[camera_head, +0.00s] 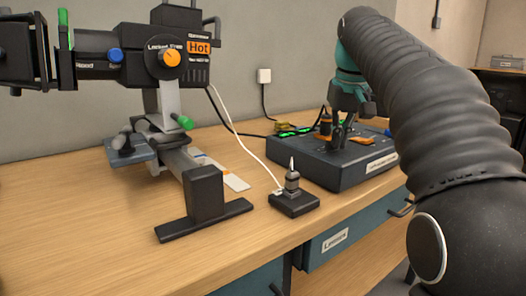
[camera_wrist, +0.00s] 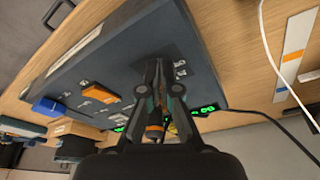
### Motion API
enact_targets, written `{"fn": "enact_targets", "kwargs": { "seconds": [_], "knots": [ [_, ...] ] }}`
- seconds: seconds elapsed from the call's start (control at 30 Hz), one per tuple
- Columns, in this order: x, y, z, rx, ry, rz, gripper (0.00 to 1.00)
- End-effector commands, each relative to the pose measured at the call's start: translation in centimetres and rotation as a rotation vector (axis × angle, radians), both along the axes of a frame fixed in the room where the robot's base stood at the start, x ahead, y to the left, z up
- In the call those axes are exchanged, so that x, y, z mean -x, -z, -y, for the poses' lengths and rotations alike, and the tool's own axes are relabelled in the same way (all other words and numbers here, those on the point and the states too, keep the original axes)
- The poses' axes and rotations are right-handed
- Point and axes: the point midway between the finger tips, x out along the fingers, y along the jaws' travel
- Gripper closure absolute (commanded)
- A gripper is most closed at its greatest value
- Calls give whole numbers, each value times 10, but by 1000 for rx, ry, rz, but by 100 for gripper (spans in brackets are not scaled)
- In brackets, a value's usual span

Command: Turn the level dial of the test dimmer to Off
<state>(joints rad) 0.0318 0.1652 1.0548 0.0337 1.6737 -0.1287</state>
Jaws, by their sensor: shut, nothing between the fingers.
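The test dimmer is a dark grey box (camera_head: 323,163) on the bench at the right, with a white label on its front; its top panel (camera_wrist: 120,62) fills much of the wrist view. My gripper (camera_head: 341,146) points down at the panel with its fingers together and empty. In the wrist view the fingertips (camera_wrist: 159,66) are over a dark patch of the panel. An upright black and orange knob (camera_head: 325,125) stands just behind the fingers; it shows between the finger links (camera_wrist: 155,130). I cannot read which control is the level dial, nor its setting. Fingertip contact is unclear.
An orange rocker (camera_head: 362,141) sits on the panel, with green lit displays (camera_head: 290,133) at the back. A small black stand with a pointed tip (camera_head: 292,190) is left of the box. A stage lamp (camera_head: 150,55) stands further left. Bare bench lies in front.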

Motion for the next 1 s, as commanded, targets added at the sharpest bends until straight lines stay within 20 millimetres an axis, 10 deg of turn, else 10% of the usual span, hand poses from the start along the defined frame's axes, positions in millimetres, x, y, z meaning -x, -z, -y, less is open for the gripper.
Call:
{"fn": "enact_targets", "kwargs": {
  "seconds": [1.0],
  "knots": [
    [2, 0, 10, 0, 0, 1, 100]
  ]
}}
